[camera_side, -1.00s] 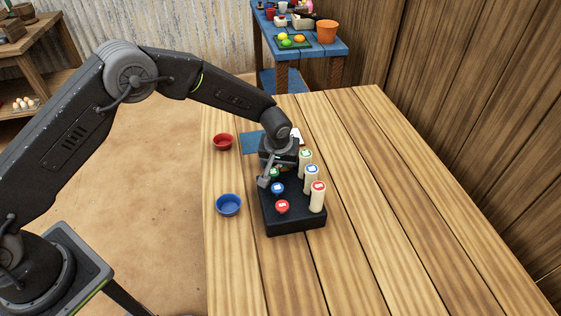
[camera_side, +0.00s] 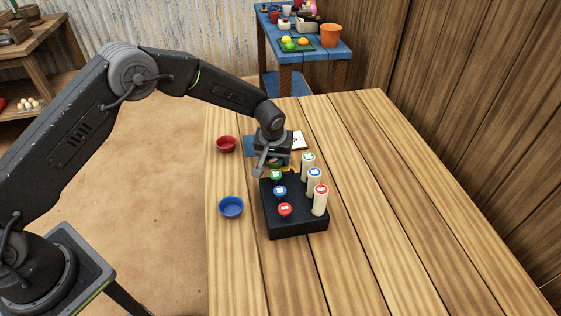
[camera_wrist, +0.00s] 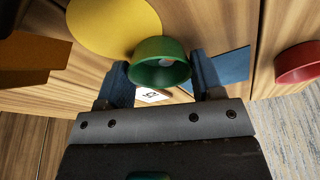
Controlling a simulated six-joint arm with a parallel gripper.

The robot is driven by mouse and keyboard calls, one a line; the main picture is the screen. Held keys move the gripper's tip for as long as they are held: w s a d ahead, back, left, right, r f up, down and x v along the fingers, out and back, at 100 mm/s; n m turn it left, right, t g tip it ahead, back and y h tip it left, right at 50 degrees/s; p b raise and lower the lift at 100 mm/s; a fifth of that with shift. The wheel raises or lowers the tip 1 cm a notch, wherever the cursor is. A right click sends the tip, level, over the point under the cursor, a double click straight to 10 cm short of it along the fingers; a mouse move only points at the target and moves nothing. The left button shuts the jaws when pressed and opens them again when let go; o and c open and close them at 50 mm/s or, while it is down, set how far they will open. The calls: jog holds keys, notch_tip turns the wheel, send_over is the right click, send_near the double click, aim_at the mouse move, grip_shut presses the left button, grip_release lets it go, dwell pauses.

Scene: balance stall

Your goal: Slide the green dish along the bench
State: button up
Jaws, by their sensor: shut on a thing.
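The green dish (camera_wrist: 160,72) is a small round bowl, upright between my gripper's two fingers in the wrist view. My gripper (camera_side: 266,163) is shut on it, low over the bench (camera_side: 400,220), just behind the black block. In the side view the dish is mostly hidden by my gripper. I cannot tell whether the dish touches the bench. A yellow disc (camera_wrist: 112,20) lies beside the dish in the wrist view. Only a sliver of yellow shows by my gripper in the side view.
The black block (camera_side: 297,224) carries coloured knobs and pale upright posts close in front of my gripper. A red bowl (camera_side: 226,144) and a blue bowl (camera_side: 231,207) stand near the left edge. The bench's right side is clear.

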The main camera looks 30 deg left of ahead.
jog(key=shift+w+a, duration=0.7)
jog(key=shift+a, duration=0.75)
jog(key=shift+w+a, duration=0.75)
jog(key=shift+a, duration=0.7)
jog(key=shift+w+a, duration=0.7)
jog(key=shift+a, duration=0.75)
jog(key=o, duration=1)
jog(key=shift+r, duration=0.1)
jog(key=v, duration=1.3)
jog(key=shift+s+d+r, duration=0.1)
jog(key=shift+s+r, duration=0.05)
jog(key=shift+r, duration=0.15)
jog(key=shift+r, duration=0.1)
